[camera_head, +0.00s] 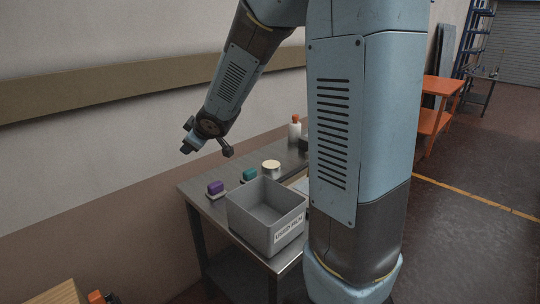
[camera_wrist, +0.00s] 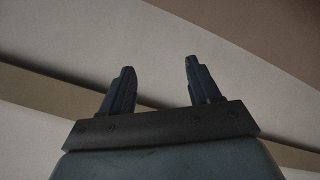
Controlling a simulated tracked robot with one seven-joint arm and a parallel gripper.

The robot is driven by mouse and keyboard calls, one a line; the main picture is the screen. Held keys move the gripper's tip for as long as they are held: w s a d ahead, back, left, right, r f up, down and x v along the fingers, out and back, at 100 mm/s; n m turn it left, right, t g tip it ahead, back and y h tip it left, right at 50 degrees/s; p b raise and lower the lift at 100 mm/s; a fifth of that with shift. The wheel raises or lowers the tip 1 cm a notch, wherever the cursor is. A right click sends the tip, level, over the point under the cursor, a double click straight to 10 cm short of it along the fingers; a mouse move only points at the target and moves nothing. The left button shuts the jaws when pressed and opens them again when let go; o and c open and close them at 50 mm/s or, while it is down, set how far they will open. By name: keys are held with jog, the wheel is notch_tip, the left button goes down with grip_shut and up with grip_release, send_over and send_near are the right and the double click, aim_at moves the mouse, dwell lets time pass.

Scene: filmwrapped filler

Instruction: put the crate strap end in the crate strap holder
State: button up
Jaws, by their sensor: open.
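My gripper (camera_wrist: 158,68) is open and empty in the wrist view, with only wall behind its two fingers. In the head view my gripper (camera_head: 187,140) hangs in the air in front of the wall, above and left of the metal table. I cannot make out a crate strap end or a crate strap holder in either view. Part of the table is hidden behind my arm.
The metal table (camera_head: 208,214) bears an open grey bin (camera_head: 250,222) with a white label, a purple-topped block (camera_head: 215,188), a teal block (camera_head: 249,175), a round pale-lidded tub (camera_head: 271,168) and an orange-capped white bottle (camera_head: 295,129). An orange shelf unit (camera_head: 436,105) stands behind right.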

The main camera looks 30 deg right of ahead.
jog(key=s+d+r+m+g+h, duration=0.1)
jog(key=s+d+r+m+h, duration=0.15)
jog(key=s+d+r, duration=0.4)
jog(key=s+d+r+m+g+h, duration=0.1)
jog(key=s+d+m, duration=0.25)
jog(key=s, duration=0.55)
jog(key=s+a+m+g, duration=0.1)
jog(key=s+m+g, duration=0.1)
jog(key=s, duration=1.4)
jog(key=shift+s+r+m+g+y, duration=0.2)
jog(key=shift+s+m+g+y, duration=0.2)
jog(key=shift+m, duration=0.5)
jog(key=shift+c, duration=0.4)
